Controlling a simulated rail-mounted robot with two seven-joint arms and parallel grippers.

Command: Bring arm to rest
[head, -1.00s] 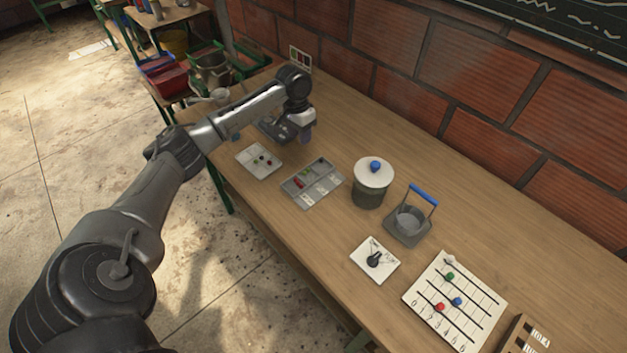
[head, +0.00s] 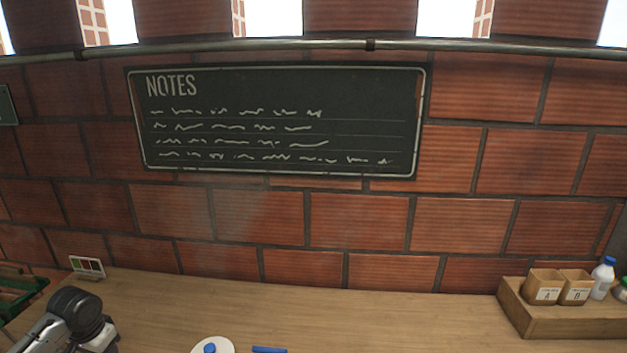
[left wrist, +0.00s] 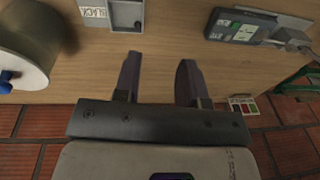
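My left arm's wrist end (head: 82,322) shows at the lower left of the head view, over the wooden table (head: 200,300). In the left wrist view, my left gripper (left wrist: 158,75) has its two dark fingers apart with only bare table seen between them. It is open and empty. My right arm and gripper are in no current view.
A lidded container (left wrist: 25,45) is left of the fingers in the left wrist view, beside a grey tray (left wrist: 126,14). A grey device (left wrist: 245,26) lies at upper right. A wooden box with cups (head: 560,318) stands at the table's right, against the brick wall.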

